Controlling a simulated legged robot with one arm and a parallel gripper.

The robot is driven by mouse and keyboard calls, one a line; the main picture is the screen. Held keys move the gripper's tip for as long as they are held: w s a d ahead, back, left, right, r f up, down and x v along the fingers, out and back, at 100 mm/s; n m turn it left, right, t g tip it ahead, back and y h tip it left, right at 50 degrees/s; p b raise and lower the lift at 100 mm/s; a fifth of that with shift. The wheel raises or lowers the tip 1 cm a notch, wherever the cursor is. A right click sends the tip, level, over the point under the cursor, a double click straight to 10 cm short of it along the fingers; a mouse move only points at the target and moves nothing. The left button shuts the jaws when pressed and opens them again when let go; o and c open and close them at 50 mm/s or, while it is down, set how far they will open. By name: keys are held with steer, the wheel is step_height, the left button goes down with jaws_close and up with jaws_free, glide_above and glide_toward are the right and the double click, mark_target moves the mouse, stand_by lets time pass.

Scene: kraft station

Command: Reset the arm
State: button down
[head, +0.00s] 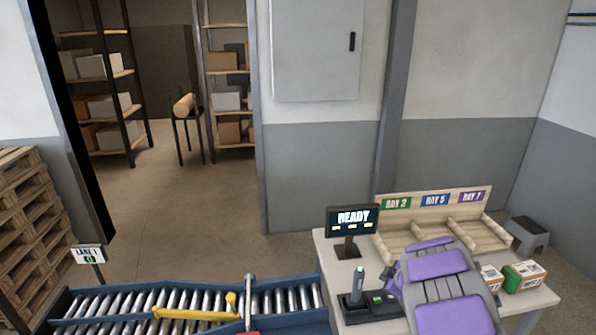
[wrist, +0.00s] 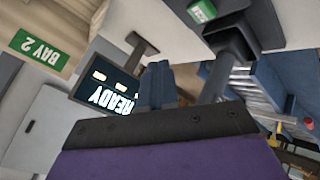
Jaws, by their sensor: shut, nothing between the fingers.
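My gripper (wrist: 158,82) shows in the wrist view as two dark blue-grey fingers close together, shut with nothing between them. In the wrist view the picture is turned over, and the READY screen (wrist: 106,88) lies behind the fingers. In the head view my purple and grey arm is folded over the front of the white table (head: 385,322). The fingertips cannot be made out there.
On the table stand the READY screen (head: 352,222), a handheld scanner in its dock (head: 357,290), a wooden three-bay rack (head: 400,240) and small boxes (head: 525,276) right of my arm. A roller conveyor (head: 190,305) runs at left. A grey step stool (head: 529,235) stands beyond the table.

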steer(key=s+d+r+m+h, duration=0.2)
steer(key=d+r+h, duration=0.1)
steer(key=r, duration=0.4)
steer(key=s+d+r+m+h, duration=0.2)
steer(key=d+r+h, duration=0.1)
steer(key=r, duration=0.3)
steer(key=s+r+m+g+h, duration=0.2)
steer(key=s+r+m, duration=0.2)
steer(key=s+r, duration=0.3)
steer(key=s+a+f+m+g+y, duration=0.1)
steer(key=s+a+g+y, duration=0.1)
steer(key=s+a, duration=0.6)
steer(key=s+a+m+g+y, duration=0.1)
steer(key=s+a+g, duration=0.3)
steer(key=s+a, duration=0.5)
steer(key=s+a+f+m+g+y, duration=0.1)
steer(key=s+a, duration=0.8)
steer(key=s, duration=1.2)
steer(key=g+y, duration=0.1)
steer(key=y, duration=0.1)
steer(key=shift+a+f+g+y, duration=0.25)
steer(key=shift+f+g+y, duration=0.05)
steer(key=shift+f+g, duration=0.1)
steer(key=shift+d, duration=0.1)
